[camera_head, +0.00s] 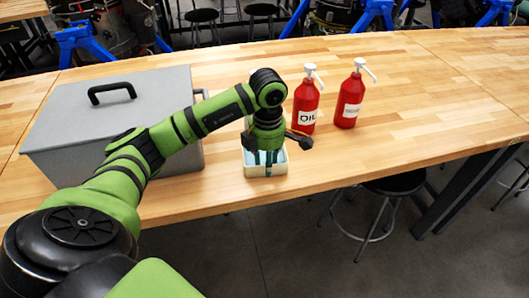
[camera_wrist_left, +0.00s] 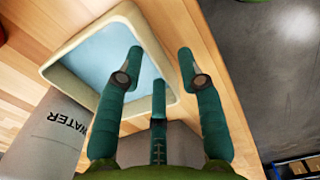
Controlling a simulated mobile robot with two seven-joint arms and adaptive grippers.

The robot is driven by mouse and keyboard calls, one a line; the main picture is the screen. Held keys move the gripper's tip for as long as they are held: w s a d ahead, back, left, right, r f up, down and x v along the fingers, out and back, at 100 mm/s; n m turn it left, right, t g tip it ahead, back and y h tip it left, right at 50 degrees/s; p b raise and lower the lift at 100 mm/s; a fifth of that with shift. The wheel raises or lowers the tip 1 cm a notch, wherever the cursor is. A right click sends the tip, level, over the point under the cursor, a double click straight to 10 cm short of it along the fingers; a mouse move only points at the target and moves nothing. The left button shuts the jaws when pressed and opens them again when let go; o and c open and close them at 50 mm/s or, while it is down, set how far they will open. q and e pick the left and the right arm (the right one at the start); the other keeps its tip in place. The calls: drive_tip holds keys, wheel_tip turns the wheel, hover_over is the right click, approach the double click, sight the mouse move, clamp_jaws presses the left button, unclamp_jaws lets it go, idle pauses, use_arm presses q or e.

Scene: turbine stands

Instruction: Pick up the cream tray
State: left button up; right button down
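The cream tray (camera_head: 265,172) sits on the wooden table near its front edge, right of the grey toolbox. Its inside is light blue. In the left wrist view the tray (camera_wrist_left: 149,36) lies at the upper left, with its rim running between my fingers. My left gripper (camera_head: 268,150) is over the tray, pointing down, and hides part of it. In the wrist view the left gripper (camera_wrist_left: 160,62) is open: one teal finger is over the tray's inside, another is on the outer side of the rim. Contact cannot be told. My right gripper is not in view.
A grey lidded toolbox (camera_head: 130,110) stands to the left under my arm. Red pump bottles, one marked OIL (camera_head: 304,110) and another (camera_head: 349,101), stand behind the tray. A grey thing marked WATER (camera_wrist_left: 50,135) is close beside it. The table's right side is clear.

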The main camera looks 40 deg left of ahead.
use_arm(q)
wheel_tip(320, 180, down, 2)
drive_tip(key=shift+w+a+f, duration=0.1)
drive_tip(key=shift+a+f, duration=0.05)
drive_tip(key=shift+f, duration=0.35)
clamp_jaws()
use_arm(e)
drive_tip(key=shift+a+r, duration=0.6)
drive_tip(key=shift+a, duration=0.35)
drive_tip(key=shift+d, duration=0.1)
